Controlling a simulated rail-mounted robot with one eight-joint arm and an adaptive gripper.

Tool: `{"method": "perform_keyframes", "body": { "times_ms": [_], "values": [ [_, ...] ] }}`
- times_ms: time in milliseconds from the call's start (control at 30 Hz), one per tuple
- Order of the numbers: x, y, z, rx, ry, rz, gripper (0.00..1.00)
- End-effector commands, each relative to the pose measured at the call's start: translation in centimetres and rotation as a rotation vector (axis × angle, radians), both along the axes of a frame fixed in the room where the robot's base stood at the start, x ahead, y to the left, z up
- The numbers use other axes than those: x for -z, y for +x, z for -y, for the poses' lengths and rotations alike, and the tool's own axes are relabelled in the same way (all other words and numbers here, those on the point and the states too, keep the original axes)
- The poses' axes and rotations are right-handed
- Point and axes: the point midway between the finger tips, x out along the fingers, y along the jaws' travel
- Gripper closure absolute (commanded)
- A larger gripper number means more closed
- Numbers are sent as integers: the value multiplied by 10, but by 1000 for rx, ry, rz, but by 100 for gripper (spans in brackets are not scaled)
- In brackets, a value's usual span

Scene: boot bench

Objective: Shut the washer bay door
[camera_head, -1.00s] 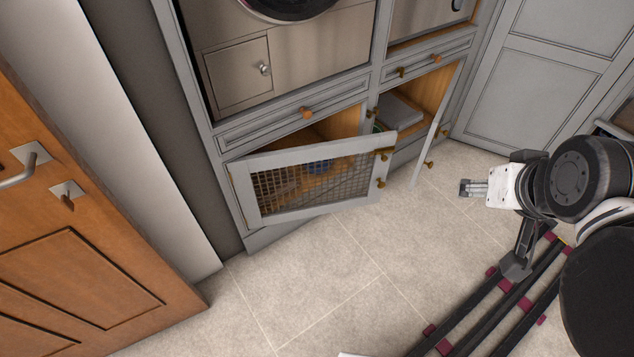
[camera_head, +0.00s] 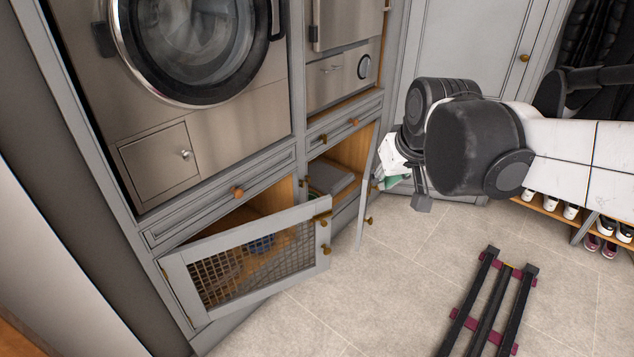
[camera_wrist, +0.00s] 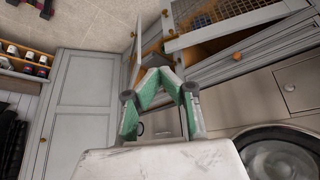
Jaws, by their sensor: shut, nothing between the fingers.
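The washer bay door is the grey-framed mesh door (camera_head: 178,283) below the round-windowed washer (camera_head: 195,45). It stands open, swung out over the floor, with brass knobs on its free edge. In the wrist view its mesh (camera_wrist: 207,14) shows at the top right. A second grey cabinet door (camera_head: 369,190), to its right, also stands open. My gripper (camera_head: 384,183) is shut and empty, close to this second door and well right of the mesh door. In the wrist view the gripper (camera_wrist: 158,64) has green-lined fingers that meet near the doors. Contact cannot be told.
Drawers with wooden knobs (camera_head: 237,192) run above the open bays. A grey box (camera_head: 330,178) sits in the right bay. Floor rails (camera_head: 487,305) lie at the lower right. A shoe rack (camera_head: 560,212) stands far right. The tiled floor before the doors is clear.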

Motion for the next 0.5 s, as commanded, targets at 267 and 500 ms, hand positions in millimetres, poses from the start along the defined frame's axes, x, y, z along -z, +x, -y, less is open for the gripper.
{"method": "perform_keyframes", "body": {
  "times_ms": [267,500],
  "values": [
    [36,79,-9,-62,-9,-38,100],
    [81,143,-18,-117,-14,-69,100]
  ]
}}
